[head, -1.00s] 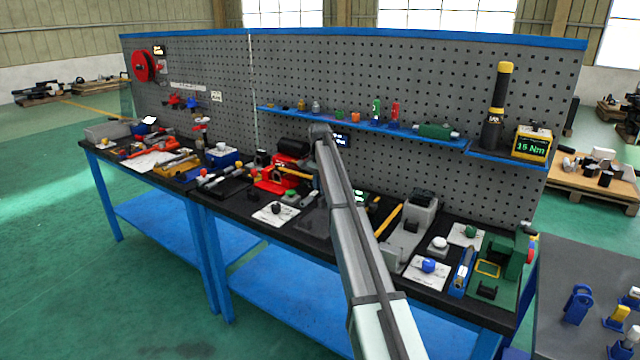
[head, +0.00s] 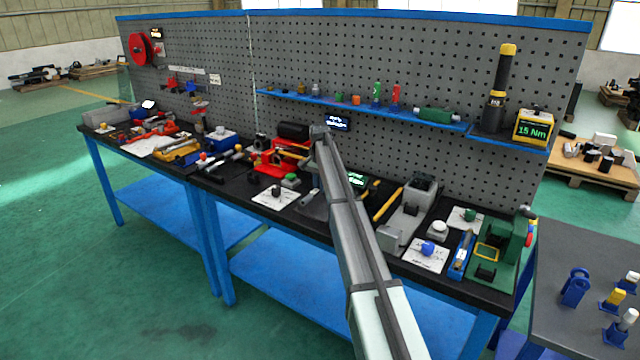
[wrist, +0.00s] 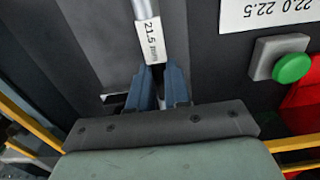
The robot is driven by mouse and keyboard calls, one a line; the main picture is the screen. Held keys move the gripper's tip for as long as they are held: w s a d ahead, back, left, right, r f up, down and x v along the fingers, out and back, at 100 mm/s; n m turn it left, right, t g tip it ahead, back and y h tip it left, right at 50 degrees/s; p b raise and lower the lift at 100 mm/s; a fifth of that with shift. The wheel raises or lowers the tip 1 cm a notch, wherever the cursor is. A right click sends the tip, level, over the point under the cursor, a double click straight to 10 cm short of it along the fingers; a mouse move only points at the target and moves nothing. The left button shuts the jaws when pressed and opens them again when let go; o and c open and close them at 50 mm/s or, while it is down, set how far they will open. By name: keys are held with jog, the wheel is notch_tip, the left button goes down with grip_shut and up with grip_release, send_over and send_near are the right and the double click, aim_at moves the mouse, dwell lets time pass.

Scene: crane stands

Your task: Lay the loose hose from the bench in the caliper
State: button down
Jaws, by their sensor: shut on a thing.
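In the wrist view, my gripper (wrist: 160,76) has its two blue-grey fingers close together on a smooth grey rod-like piece, which I take to be the hose (wrist: 142,9). A white label (wrist: 152,40) reading "21.5 mm" is on it, right at the fingertips. The hose runs away from the gripper, out past the top edge. A light grey bar (head: 308,198), possibly the hose, shows just left of the arm over the bench. I cannot make out the caliper for certain.
A grey box with a green button (wrist: 292,68) stands right of my gripper, beside a red part (wrist: 304,112). A white plate (wrist: 265,12) reads "22.0 22.5". The bench (head: 245,209) is crowded, with a red device (head: 268,162) left of my arm and a pegboard (head: 420,70) behind.

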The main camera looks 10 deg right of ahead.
dwell(0.3)
jog(key=c, duration=1)
grip_release()
notch_tip(320, 180, up, 14)
